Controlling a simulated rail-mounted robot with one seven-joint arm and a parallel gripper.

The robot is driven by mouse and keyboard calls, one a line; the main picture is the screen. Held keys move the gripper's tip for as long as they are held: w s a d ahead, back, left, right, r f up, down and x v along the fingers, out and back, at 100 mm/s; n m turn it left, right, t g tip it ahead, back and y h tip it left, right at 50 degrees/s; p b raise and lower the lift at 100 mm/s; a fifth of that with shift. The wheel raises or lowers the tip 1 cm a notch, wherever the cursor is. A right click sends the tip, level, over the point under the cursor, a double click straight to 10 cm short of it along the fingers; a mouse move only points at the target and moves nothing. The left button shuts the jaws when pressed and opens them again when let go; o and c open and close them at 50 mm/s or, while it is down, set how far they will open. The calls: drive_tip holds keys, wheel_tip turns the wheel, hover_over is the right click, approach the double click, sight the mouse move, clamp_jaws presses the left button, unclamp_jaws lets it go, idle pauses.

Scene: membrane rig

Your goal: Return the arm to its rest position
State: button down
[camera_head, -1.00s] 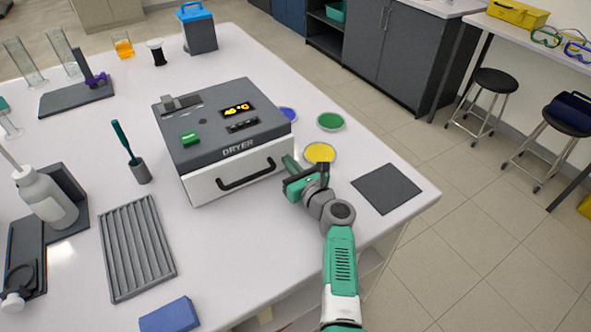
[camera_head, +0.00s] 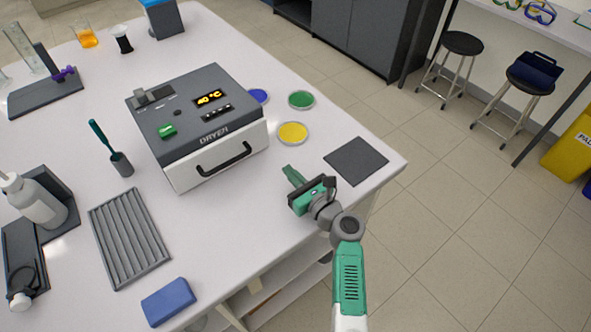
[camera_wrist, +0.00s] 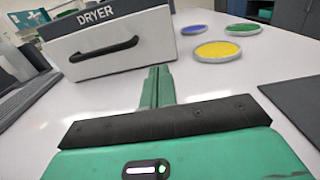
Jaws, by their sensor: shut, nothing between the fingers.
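My gripper (camera_head: 292,174) is shut and empty. It hangs over the front right part of the white table (camera_head: 225,240), to the right of the dryer and left of the dark square mat. In the wrist view its green fingers (camera_wrist: 157,88) are together and point toward the dryer front. The grey and white dryer (camera_head: 199,122) has a closed drawer with a black handle (camera_head: 225,157) and a display reading 40 °C. The dryer also shows in the wrist view (camera_wrist: 110,36), apart from the fingers.
Yellow (camera_head: 293,133), green (camera_head: 301,100) and blue (camera_head: 259,96) dishes lie right of the dryer. A dark square mat (camera_head: 356,161) lies near the table's right corner. A grey ribbed tray (camera_head: 129,238) and a blue block (camera_head: 168,302) lie at the front left.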

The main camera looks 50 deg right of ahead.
drive_tip(key=shift+s+a, duration=0.1)
drive_tip(key=shift+s, duration=0.75)
drive_tip(key=w+a+r+n+y, duration=0.1)
drive_tip(key=w+a+r+n, duration=0.25)
drive_tip(key=r+n, duration=0.3)
drive_tip(key=w+a+r+n+y, duration=0.1)
drive_tip(key=w+a+r+n, duration=0.1)
drive_tip(key=a+r+n, duration=0.4)
drive_tip(key=s+a+r+n+t+y, duration=0.1)
drive_tip(key=a+r+n, duration=0.75)
drive_tip(key=r, duration=0.35)
drive_tip(key=s+a+r+n+t+y, duration=0.1)
drive_tip(key=a+r+n+t, duration=0.1)
drive_tip(key=a+r+n, duration=0.8)
drive_tip(key=s+a+r+n+t+h+p, duration=0.15)
drive_tip(key=s+a+r+n, duration=0.25)
drive_tip(key=s+r, duration=0.55)
drive_tip(key=s+a+r+n+t+p, duration=0.3)
drive_tip(key=s+a+r, duration=0.25)
drive_tip(key=r, duration=0.65)
wheel_tip(320, 180, up, 26)
drive_tip(key=p, duration=2.5)
drive_tip(key=shift+w+d+f+y, duration=0.15)
drive_tip(key=shift+w+d+y, duration=0.05)
drive_tip(key=shift+d+y, duration=0.15)
